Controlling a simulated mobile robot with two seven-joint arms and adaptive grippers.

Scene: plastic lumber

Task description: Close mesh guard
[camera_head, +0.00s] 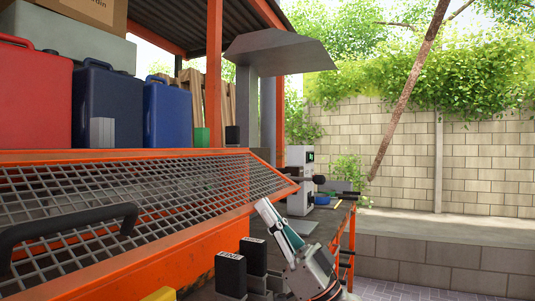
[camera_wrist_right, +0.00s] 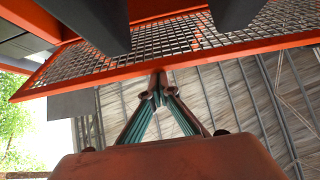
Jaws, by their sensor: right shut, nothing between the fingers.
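The mesh guard is a grey wire grid (camera_head: 150,190) in an orange frame, sloping across the left of the head view, with a black bar handle (camera_head: 70,222) at the lower left. My right gripper (camera_head: 263,205) has teal-sided fingers and points up beside the guard's right end, well right of the handle. In the wrist view its fingertips (camera_wrist_right: 160,78) meet with nothing between them, close below the orange front edge of the guard (camera_wrist_right: 200,53) in the picture. Whether they touch it I cannot tell. My left gripper is not in view.
Red (camera_head: 35,95), dark blue (camera_head: 104,105) and blue (camera_head: 167,112) cases stand behind the guard. Two small black blocks (camera_head: 230,274) are left of my right gripper. A white device (camera_head: 300,180) stands on a bench beyond. Open paving and a block wall (camera_head: 480,160) lie right.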

